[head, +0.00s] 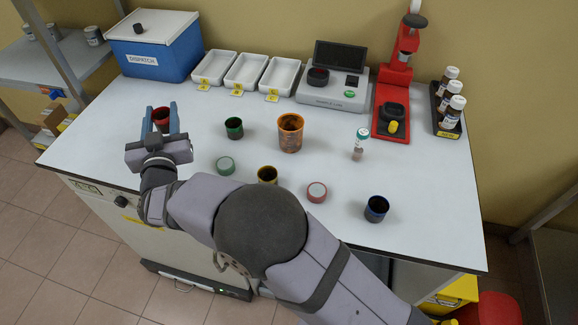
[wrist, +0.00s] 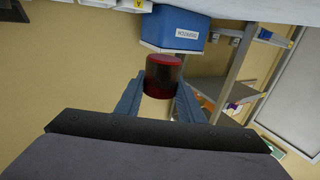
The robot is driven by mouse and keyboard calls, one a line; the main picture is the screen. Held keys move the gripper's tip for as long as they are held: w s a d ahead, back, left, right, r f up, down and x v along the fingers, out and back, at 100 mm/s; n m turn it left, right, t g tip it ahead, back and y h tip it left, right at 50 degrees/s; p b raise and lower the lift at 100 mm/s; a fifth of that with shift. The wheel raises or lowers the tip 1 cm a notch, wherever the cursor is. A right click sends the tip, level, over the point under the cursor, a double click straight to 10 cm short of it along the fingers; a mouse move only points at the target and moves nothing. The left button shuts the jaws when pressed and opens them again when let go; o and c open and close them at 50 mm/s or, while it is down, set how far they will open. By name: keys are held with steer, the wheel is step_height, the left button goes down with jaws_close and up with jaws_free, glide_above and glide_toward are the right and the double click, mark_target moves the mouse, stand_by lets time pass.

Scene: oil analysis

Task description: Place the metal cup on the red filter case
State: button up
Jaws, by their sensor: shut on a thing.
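My gripper (head: 161,119) is at the left of the table, with its two jaws on either side of a red and black case (head: 162,113), taken as the red filter case. In the wrist view this case (wrist: 163,75) sits between the fingertips (wrist: 160,92), against the wall and blue box, and seems raised off the table. An orange-brown, mottled cup (head: 290,131), likely the metal cup, stands upright mid-table, apart from my gripper.
A blue dispatch box (head: 158,60), white trays (head: 247,73) and a red press (head: 396,95) line the back.

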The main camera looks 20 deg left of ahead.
steer(key=shift+h, duration=0.3)
steer(key=r, duration=0.2)
steer(key=d+r+p, duration=0.1)
steer(key=r, duration=0.1)
steer(key=w+r, duration=0.1)
steer(key=r, duration=0.1)
steer(key=shift+d+r+p, duration=0.35)
steer(key=shift+d+p, duration=0.05)
steer(key=d+f+m+t+h+p, duration=0.1)
steer(key=d+f+m+h, duration=0.25)
steer(key=d, duration=0.85)
steer(key=d+f+m+t+h+p, duration=0.1)
steer(key=d+f+m+h, duration=0.3)
steer(key=d, duration=0.7)
steer(key=m+g+h, duration=0.1)
steer(key=m+h, duration=0.2)
steer(key=h, duration=0.5)
glide_above(317, 190)
steer(key=shift+f, duration=1.75)
steer(key=shift+f, duration=0.1)
steer(key=shift+f+y, duration=0.25)
steer(key=shift+f, duration=1.7)
steer(key=shift+f, duration=0.15)
